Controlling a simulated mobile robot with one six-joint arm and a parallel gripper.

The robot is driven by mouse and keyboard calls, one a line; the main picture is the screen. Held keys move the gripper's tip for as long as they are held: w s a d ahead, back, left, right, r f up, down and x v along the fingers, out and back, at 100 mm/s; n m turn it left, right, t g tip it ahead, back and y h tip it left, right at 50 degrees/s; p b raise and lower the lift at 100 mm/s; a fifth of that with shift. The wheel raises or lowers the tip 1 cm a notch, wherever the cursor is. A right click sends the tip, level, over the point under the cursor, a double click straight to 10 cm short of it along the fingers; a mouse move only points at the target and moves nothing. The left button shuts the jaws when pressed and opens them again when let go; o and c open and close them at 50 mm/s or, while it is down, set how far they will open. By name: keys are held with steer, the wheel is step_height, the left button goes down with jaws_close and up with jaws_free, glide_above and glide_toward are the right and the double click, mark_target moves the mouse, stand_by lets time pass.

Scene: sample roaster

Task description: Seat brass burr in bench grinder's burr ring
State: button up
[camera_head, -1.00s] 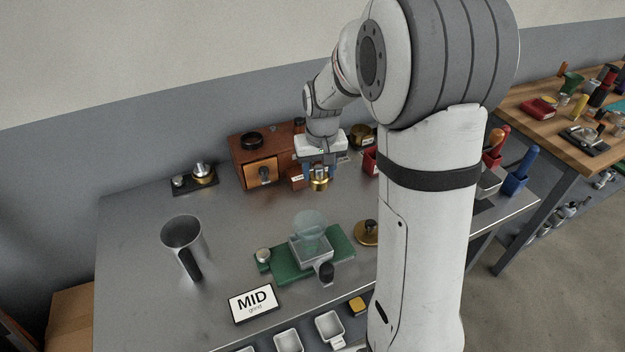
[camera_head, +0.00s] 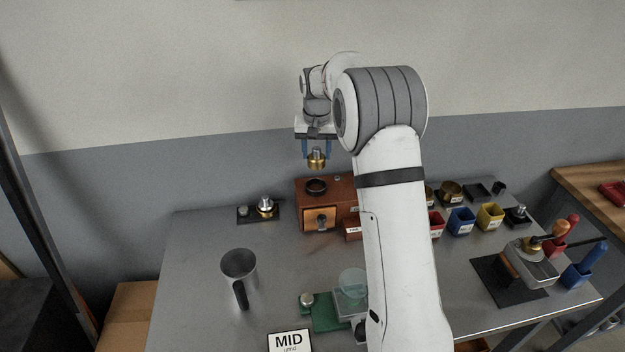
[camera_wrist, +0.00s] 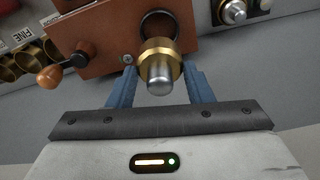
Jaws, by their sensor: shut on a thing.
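My gripper (camera_head: 317,153) is shut on the brass burr (camera_head: 317,162), a brass ring with a silver stem. It holds the burr in the air above the brown wooden box grinder (camera_head: 343,187), clear of it. The dark round burr ring (camera_head: 316,187) is on top of the box, and a drawer with a dark knob is in its front. In the wrist view the burr (camera_wrist: 159,52) sits between the blue fingers and partly hides the ring (camera_wrist: 146,21). The burr looks upright in the head view.
A dark tray (camera_head: 244,216) with silver and brass parts stands left of the box. A metal jug (camera_head: 239,262), a green base (camera_head: 325,322) with a clear hopper and a MID sign (camera_head: 289,341) are in front. Coloured bins (camera_head: 461,227) stand right. My arm hides part of the bench.

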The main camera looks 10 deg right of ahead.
step_height(320, 180, down, 8)
steer(key=shift+s+f+p, duration=0.15)
steer(key=shift+f+p, duration=0.1)
steer(key=shift+p, duration=0.5)
steer(key=o, duration=0.7)
steer(key=shift+f, duration=0.2)
steer(key=o, duration=0.5)
steer(key=shift+r, duration=0.1)
